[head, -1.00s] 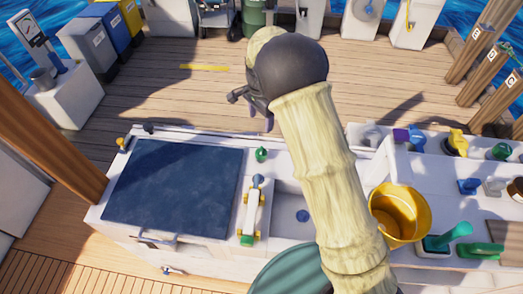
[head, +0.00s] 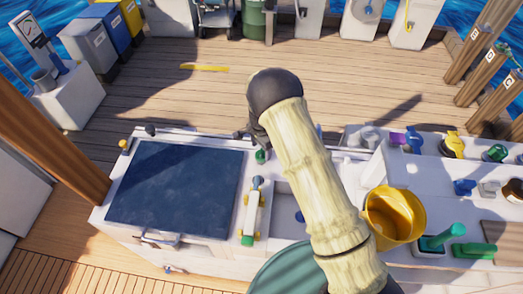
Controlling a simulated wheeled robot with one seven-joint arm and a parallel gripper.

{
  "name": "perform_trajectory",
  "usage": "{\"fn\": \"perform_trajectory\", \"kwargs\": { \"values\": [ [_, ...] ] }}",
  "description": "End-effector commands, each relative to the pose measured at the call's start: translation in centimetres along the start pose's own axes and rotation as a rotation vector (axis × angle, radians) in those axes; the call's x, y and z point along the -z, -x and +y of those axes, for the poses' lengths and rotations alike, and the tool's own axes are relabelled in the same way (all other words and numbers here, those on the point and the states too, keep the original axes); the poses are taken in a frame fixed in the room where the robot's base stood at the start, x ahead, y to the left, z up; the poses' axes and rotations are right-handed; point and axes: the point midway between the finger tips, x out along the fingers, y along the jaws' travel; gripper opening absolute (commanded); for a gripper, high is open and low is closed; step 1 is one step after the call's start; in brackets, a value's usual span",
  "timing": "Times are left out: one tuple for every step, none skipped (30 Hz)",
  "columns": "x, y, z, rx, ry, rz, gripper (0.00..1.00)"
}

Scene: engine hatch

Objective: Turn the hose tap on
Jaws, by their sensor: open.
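A small green knob (head: 261,157) stands on the white counter between the dark blue hatch lid and the sink. It may be the hose tap, but I cannot tell for sure. My gripper (head: 255,142) points down just above and behind this knob, partly hidden by my arm. The gripper is open, and no object shows between its fingers. I cannot tell whether it touches the knob. Other coloured handles stand at the right: a blue one (head: 413,139), a yellow one (head: 453,145) and a green one (head: 495,153).
The dark blue hatch lid (head: 175,188) lies flat at the left. A white fitting with yellow and green ends (head: 254,215) is in front of the knob. A yellow bucket (head: 394,215) stands at the right. The wooden deck behind the counter is mostly clear.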

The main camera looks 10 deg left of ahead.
Motion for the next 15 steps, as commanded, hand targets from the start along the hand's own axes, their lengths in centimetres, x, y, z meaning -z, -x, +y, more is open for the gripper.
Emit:
{"fn": "perform_trajectory", "kwargs": {
  "values": [
    [0.0, -0.7, 0.0, -0.002, 0.000, 0.000, 0.64],
    [0.0, -1.1, 0.0, -0.002, 0.000, 0.000, 0.64],
    [0.0, -1.6, 0.1, -0.003, 0.000, -0.001, 0.64],
    [0.0, -1.9, 0.0, -0.002, 0.000, -0.001, 0.64],
    [0.0, -2.1, 0.0, -0.001, 0.000, -0.001, 0.64],
    [0.0, -2.4, 0.0, 0.000, 0.000, 0.000, 0.64],
    [0.0, -2.6, 0.0, 0.000, 0.000, 0.000, 0.64],
    [0.0, -2.7, 0.0, 0.001, 0.000, 0.000, 0.64],
    [0.0, -2.8, -0.1, 0.001, 0.000, 0.000, 0.64],
    [0.0, -2.8, -0.1, 0.001, 0.000, 0.000, 0.64],
    [0.0, -2.8, -0.1, 0.002, 0.000, 0.000, 0.64],
    [0.0, -2.8, -0.1, 0.002, 0.000, 0.000, 0.64],
    [0.0, -2.8, -0.1, 0.001, 0.000, 0.000, 0.64],
    [0.0, -2.8, -0.1, 0.001, 0.000, 0.000, 0.64],
    [0.0, -2.8, -0.1, 0.001, 0.000, 0.000, 0.64]
  ]
}}
